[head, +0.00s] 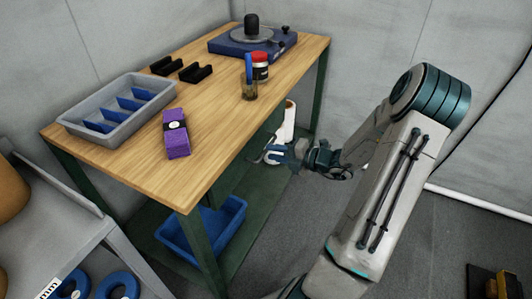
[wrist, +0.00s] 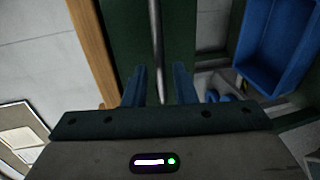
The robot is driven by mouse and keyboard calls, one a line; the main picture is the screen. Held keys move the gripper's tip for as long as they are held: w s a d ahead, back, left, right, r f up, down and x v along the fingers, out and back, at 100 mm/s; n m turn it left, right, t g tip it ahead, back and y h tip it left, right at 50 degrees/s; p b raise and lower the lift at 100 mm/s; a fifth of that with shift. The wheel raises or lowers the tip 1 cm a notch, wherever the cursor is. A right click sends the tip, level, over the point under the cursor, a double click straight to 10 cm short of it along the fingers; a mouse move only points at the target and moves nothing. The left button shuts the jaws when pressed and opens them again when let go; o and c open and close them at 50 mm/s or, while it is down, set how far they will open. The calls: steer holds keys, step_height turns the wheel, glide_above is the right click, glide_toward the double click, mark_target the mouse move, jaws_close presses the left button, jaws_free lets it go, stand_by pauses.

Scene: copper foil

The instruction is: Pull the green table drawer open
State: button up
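The green drawer front (wrist: 122,42) shows in the wrist view beside the tabletop's wooden edge. A grey metal bar handle (wrist: 158,45) runs along it. My gripper (wrist: 159,85) is open, with one blue finger on each side of the handle's line. The fingers look apart from the bar, and I cannot tell whether the bar's near part lies between them. In the head view my gripper (head: 276,153) is at the table's near long side, below the top. The drawer front is hidden under the tabletop (head: 215,115) in that view.
On the tabletop are a grey tray (head: 75,122), a purple box (head: 176,140), a cup (head: 249,90), a red jar (head: 261,70) and a turntable (head: 233,47). Floor (head: 300,225) beside the table is clear.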

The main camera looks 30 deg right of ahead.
mark_target(265, 151)
steer(key=shift+x, duration=1.85)
